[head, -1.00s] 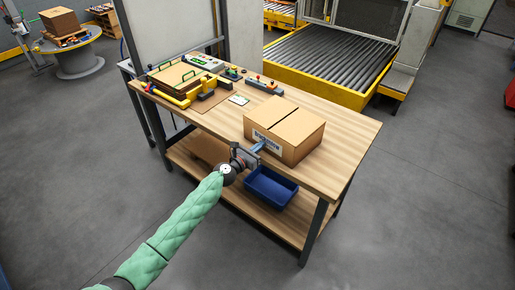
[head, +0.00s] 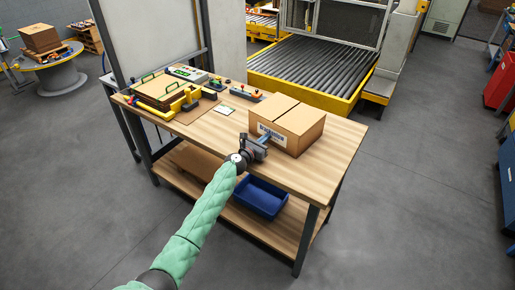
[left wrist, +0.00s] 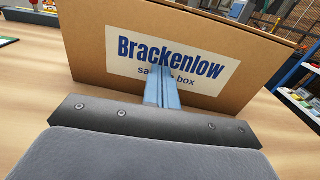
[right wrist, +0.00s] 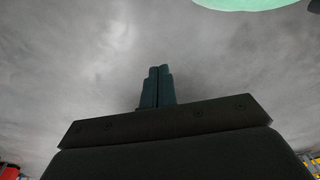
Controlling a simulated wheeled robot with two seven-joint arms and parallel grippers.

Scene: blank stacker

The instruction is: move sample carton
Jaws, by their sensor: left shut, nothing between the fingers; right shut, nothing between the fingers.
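The sample carton (head: 298,128) is a closed brown box on the wooden workbench, near its right end. Its near-left face carries a white label reading "Brackenlow" with "box" beneath; the label fills much of the left wrist view (left wrist: 180,62). My left gripper (head: 264,138) is shut and empty, its blue fingers (left wrist: 162,88) pointing at the label. The fingertips overlap the label's lower part; I cannot tell whether they touch it. My right gripper (right wrist: 157,86) is shut and empty over grey floor, and it does not show in the head view.
The workbench (head: 225,140) holds a tray of brown sheets (head: 165,90) with green handles and yellow parts at its left. A blue bin (head: 261,197) sits on the lower shelf. A roller conveyor (head: 315,68) with a yellow frame stands behind the bench.

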